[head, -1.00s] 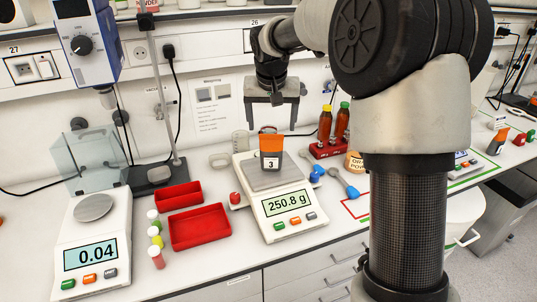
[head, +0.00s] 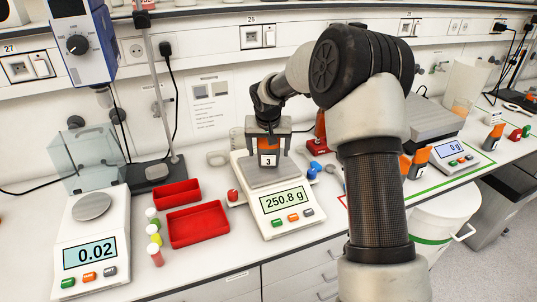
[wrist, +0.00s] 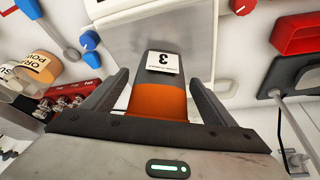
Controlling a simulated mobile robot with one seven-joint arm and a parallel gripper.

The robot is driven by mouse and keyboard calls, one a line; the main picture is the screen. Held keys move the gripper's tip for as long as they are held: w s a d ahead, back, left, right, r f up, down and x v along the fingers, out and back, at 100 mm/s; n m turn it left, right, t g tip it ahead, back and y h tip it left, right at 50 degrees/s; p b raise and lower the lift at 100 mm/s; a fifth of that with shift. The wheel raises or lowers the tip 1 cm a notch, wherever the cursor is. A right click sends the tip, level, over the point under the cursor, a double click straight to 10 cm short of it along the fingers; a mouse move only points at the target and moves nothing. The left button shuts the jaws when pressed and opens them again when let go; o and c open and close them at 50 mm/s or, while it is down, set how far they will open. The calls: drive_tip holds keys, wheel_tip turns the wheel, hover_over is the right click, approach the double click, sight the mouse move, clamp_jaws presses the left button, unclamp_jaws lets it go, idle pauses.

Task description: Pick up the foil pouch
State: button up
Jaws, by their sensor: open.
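The foil pouch (head: 268,158), dark grey with an orange part and a white label marked 3, stands on the pan of the middle scale (head: 288,201). My gripper (head: 269,150) is above it, with its open fingers coming down on either side of the pouch. In the wrist view the pouch (wrist: 157,100) lies between the two fingers of my gripper (wrist: 159,78), with a visible gap on each side near the tips. The scale reads 250.8 g. Part of the pouch's top is hidden by the gripper in the head view.
Two red trays (head: 199,225) and several small capped vials (head: 154,236) are left of the scale.

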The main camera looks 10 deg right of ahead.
drive_tip(key=shift+f, duration=0.2)
drive_tip(key=c, duration=1.4)
wheel_tip(320, 180, up, 10)
drive_tip(key=shift+f, duration=0.2)
drive_tip(key=shift+r, duration=0.2)
